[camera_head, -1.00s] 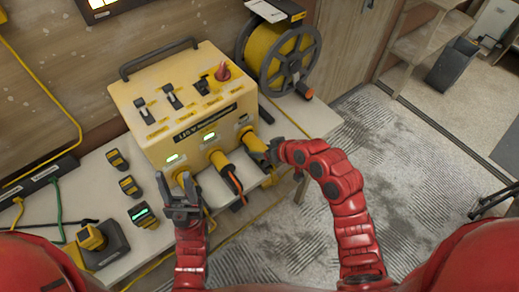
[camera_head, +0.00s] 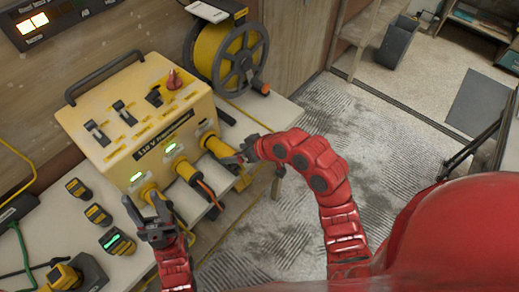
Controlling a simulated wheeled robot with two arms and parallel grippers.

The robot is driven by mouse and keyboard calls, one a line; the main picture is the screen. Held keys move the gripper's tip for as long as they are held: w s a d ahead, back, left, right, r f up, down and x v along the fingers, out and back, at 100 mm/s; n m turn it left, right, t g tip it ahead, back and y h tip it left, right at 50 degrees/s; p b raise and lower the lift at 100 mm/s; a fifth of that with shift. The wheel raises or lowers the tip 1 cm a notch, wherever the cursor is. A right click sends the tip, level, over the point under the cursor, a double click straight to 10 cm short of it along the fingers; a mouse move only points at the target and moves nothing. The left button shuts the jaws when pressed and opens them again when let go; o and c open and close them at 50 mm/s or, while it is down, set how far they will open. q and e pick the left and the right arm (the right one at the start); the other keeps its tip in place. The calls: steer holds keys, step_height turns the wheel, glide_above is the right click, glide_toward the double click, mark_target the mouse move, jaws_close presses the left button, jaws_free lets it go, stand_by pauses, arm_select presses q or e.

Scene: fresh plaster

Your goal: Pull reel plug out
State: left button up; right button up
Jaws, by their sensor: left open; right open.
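A yellow 110 V transformer box (camera_head: 140,118) stands on the bench with three sockets low on its front. A yellow plug (camera_head: 219,147) sits in the right socket. The middle socket holds another yellow plug (camera_head: 186,170) with an orange cable. A third plug (camera_head: 150,194) sits at the left socket, partly hidden by my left gripper. The cable reel (camera_head: 226,55) with yellow windings stands behind, to the right. I cannot trace which plug is the reel's. My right gripper (camera_head: 241,153) is open at the outer end of the right plug. My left gripper (camera_head: 146,215) is open before the left socket.
Several small black-and-yellow devices (camera_head: 98,214) lie on the bench left of the box. A charger with a battery (camera_head: 75,275) stands at the lower left. The bench (camera_head: 255,112) ends near my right gripper, with open floor (camera_head: 340,130) beyond. A dark bin (camera_head: 398,42) stands farther back.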

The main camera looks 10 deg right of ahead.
steer(key=p+v, duration=0.6)
steer(key=v, duration=0.6)
steer(key=shift+s+d+p, duration=0.15)
steer(key=shift+s+p, duration=0.1)
steer(key=shift+p, duration=0.15)
steer(key=shift+r, duration=0.1)
